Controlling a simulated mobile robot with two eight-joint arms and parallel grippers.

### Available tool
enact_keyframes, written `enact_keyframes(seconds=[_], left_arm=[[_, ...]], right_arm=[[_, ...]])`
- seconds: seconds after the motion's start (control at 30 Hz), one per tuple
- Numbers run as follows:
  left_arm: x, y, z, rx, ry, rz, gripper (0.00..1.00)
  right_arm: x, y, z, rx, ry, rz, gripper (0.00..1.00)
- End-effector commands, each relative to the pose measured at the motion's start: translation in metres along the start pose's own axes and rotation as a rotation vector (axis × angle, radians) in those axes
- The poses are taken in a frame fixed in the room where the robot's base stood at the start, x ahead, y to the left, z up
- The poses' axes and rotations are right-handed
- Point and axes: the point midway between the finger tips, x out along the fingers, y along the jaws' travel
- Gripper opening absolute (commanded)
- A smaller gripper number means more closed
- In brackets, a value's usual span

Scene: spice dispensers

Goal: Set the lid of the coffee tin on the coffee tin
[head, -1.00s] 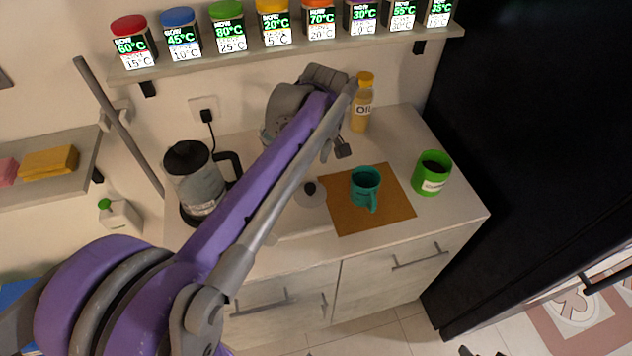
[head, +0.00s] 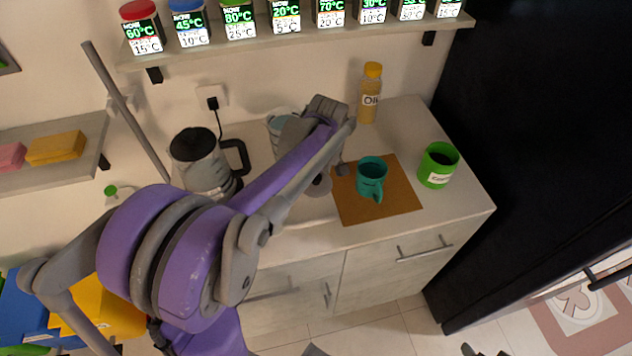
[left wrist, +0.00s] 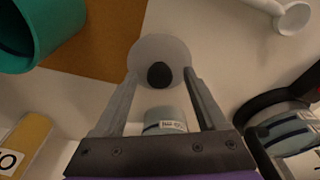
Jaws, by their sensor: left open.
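The green coffee tin (head: 436,172) stands upright and open-topped at the right of the counter, dark inside. The lid, a pale grey disc (head: 319,186) with a dark knob, lies on the counter left of the brown mat, partly hidden by my arm in the head view. In the left wrist view the lid (left wrist: 147,50) is straight ahead, its black knob between the finger lines. My left gripper (left wrist: 160,76) is open and holds nothing; whether its tips touch the knob I cannot tell. Dark tips at the bottom edge of the head view may be my right gripper (head: 484,350).
A teal mug (head: 371,178) stands on the brown mat (head: 400,203), between lid and tin. An oil bottle (head: 369,98) stands at the back. A kettle (head: 202,165) and a pale jar (head: 281,122) are to the left. A shelf of jars (head: 300,42) hangs above.

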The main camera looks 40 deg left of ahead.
Motion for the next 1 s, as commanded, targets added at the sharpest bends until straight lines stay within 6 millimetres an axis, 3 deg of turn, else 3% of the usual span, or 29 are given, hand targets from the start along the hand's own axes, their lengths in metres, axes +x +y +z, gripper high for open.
enact_keyframes(seconds=[0.07, 0.47, 0.83, 1.0], left_arm=[[0.0, 0.0, 0.0, 0.0, 0.0, 0.0, 0.72], [-0.001, 0.0, 0.0, 0.0, 0.0, 0.0, 0.0], [-0.004, 0.0, -0.001, 0.0, 0.0, 0.0, 0.0], [-0.03, 0.0, -0.004, 0.0, 0.0, 0.0, 0.0]], right_arm=[[0.0, 0.0, 0.0, 0.0, 0.0, 0.0, 0.68], [0.0, 0.0, 0.0, 0.0, 0.0, 0.0, 0.68], [0.0, 0.0, 0.0, 0.0, 0.0, 0.0, 0.68], [-0.003, 0.0, -0.002, 0.0, 0.002, 0.0, 0.68]])
